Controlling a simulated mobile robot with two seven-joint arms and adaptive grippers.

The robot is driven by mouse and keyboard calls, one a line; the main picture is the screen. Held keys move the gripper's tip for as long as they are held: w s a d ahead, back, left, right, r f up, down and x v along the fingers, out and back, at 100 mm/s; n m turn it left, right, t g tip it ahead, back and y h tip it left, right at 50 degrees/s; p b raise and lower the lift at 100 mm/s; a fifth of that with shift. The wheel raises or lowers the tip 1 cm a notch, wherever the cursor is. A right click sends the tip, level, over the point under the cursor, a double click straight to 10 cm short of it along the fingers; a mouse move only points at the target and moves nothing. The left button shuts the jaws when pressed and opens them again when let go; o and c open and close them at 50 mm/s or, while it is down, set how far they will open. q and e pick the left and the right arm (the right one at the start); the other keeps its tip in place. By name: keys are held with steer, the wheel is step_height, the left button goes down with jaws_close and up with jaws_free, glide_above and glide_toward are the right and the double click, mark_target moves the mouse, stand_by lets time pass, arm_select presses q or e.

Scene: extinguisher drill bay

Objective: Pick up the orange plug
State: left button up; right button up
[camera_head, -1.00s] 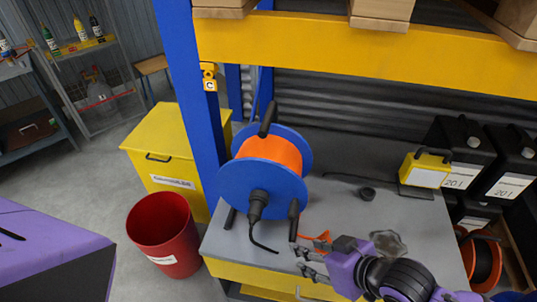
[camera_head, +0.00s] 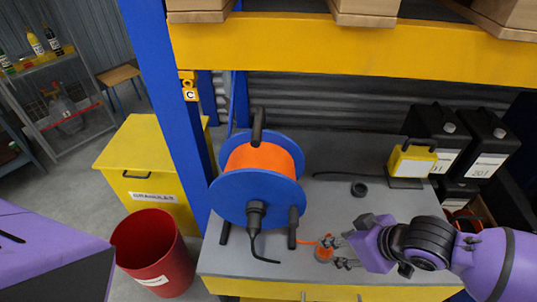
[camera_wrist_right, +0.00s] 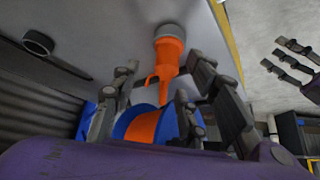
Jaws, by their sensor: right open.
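The orange plug (camera_head: 323,253) lies on the grey bench top in front of the blue reel (camera_head: 243,197). In the right wrist view the plug (camera_wrist_right: 169,57) shows an orange body with a grey end. My right gripper (camera_head: 335,252) is open at the plug, low over the bench, its fingers coming from the right. In the wrist view its fingers stand to both sides of the plug, with no clear contact. Fingers that look like my left gripper's (camera_wrist_right: 290,65) show at the right of the wrist view; their opening is unclear.
The reel with orange cord and a black plug (camera_head: 256,210) stands left of my right gripper. A black ring (camera_head: 359,189) and a yellow lamp (camera_head: 411,161) are behind. Black canisters (camera_head: 487,145) stand at right. A red bin (camera_head: 153,252) stands left of the bench.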

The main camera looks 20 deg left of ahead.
mark_target(325, 249)
steer(key=x, duration=0.4)
steer(key=shift+s+a+f, duration=0.1)
steer(key=shift+s+f, duration=0.05)
steer(key=shift+s, duration=0.1)
steer(key=shift+c, duration=0.5)
jaws_close()
